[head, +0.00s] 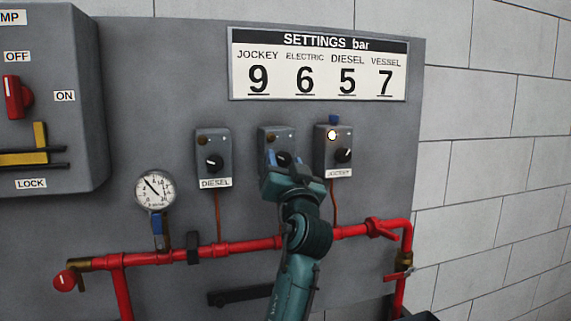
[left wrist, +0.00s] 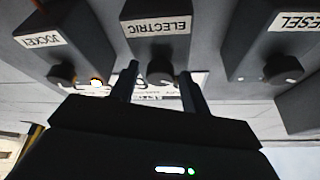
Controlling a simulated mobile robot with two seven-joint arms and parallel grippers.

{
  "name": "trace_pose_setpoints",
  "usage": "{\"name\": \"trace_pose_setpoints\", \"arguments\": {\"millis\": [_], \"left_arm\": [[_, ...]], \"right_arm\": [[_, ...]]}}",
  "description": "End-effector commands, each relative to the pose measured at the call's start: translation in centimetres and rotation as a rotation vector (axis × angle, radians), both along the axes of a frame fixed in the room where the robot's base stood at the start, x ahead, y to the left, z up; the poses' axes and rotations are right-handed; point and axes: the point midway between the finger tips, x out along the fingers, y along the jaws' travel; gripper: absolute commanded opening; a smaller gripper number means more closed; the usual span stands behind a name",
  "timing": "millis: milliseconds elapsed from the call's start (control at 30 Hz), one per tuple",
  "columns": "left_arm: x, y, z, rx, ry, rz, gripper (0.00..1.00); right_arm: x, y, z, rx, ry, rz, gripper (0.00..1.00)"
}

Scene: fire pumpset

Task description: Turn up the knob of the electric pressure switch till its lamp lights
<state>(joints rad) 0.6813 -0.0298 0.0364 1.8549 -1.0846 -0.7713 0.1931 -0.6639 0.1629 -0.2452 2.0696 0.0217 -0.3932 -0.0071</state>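The electric pressure switch (head: 277,136) is the middle of three grey boxes on the panel. Its label is hidden behind my gripper in the head view but reads ELECTRIC, upside down, in the left wrist view (left wrist: 158,27). Its black knob (left wrist: 160,70) shows between my fingers. Its lamp (head: 270,138) looks dark in the head view. My left gripper (head: 284,163) is at this switch, also in the left wrist view (left wrist: 160,84). Its fingers stand on either side of the knob, with small gaps visible. My right gripper is in neither view.
The jockey switch (head: 321,149), right of it, has a lit lamp (head: 332,134). The diesel switch (head: 212,143) is to the left. A settings board (head: 318,64) reads electric 6. Below are a pressure gauge (head: 155,190) and a red pipe (head: 231,247).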

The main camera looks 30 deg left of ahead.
Motion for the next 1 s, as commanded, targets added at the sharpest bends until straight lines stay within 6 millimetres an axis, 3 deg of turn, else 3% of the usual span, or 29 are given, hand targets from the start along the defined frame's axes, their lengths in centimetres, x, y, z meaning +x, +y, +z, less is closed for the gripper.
{"name": "trace_pose_setpoints", "arguments": {"millis": [433, 1000], "left_arm": [[-0.7, -0.8, -0.6, -0.001, -0.002, -0.002, 0.52], [-8.0, -7.8, -4.8, -0.002, 0.000, -0.002, 0.52]], "right_arm": [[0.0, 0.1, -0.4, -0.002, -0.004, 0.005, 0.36], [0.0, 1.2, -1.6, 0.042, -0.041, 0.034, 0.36]]}}
